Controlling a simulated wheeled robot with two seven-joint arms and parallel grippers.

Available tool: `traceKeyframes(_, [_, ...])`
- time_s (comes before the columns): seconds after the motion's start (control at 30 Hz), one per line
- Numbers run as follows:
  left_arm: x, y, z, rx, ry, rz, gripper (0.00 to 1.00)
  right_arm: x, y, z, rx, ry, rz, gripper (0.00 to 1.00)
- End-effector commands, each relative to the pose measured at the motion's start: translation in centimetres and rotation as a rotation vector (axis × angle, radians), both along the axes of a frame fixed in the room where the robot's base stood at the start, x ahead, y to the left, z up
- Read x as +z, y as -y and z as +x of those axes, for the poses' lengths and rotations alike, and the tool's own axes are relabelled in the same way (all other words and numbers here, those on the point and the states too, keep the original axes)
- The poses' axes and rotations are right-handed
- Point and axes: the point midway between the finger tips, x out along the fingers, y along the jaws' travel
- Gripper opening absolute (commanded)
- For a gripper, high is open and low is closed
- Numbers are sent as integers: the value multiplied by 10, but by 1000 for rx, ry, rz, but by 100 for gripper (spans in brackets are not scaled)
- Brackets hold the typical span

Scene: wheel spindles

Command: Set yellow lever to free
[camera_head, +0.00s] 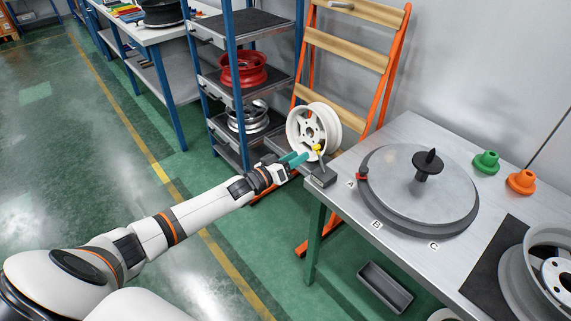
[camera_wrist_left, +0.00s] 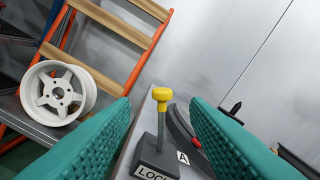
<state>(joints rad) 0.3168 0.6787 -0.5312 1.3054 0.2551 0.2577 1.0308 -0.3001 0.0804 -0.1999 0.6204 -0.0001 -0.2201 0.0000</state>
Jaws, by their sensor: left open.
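The yellow lever (camera_head: 317,148) has a yellow knob on a thin metal stem, and its dark base (camera_head: 323,177) sits at the table's near left corner. In the left wrist view the yellow knob (camera_wrist_left: 162,95) stands above the dark base (camera_wrist_left: 155,162), whose visible label reads LOCK. The stem looks nearly upright there. My left gripper (camera_head: 297,159) is open, with teal fingers pointing at the lever from the left. In the wrist view the knob shows between the two fingers (camera_wrist_left: 160,108), apart from both. A FREE label is not visible. My right gripper is not in view.
A round grey turntable (camera_head: 400,195) with a black spindle cone (camera_head: 429,165) and marks A, B, C lies right of the lever. A shelf rack holds wheels, including a white wheel (camera_head: 312,130) near my gripper.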

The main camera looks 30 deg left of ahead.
Motion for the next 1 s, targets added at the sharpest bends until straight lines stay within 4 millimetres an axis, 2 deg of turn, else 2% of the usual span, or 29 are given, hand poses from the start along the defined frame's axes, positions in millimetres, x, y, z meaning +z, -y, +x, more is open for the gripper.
traceKeyframes(0.1, [-2, -7, -19, 0, -2, 0, 42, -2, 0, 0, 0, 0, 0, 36])
traceKeyframes(0.3, [-1, -12, -34, 0, -1, 0, 42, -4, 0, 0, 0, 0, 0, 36])
traceKeyframes(0.87, [0, -13, -36, 0, 0, -1, 42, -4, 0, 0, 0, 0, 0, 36])
traceKeyframes(0.93, [-4, -14, -36, 5, -7, 4, 42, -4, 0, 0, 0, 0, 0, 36])
traceKeyframes(1.0, [-18, -16, -39, 21, -27, 21, 42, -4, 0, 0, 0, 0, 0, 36])
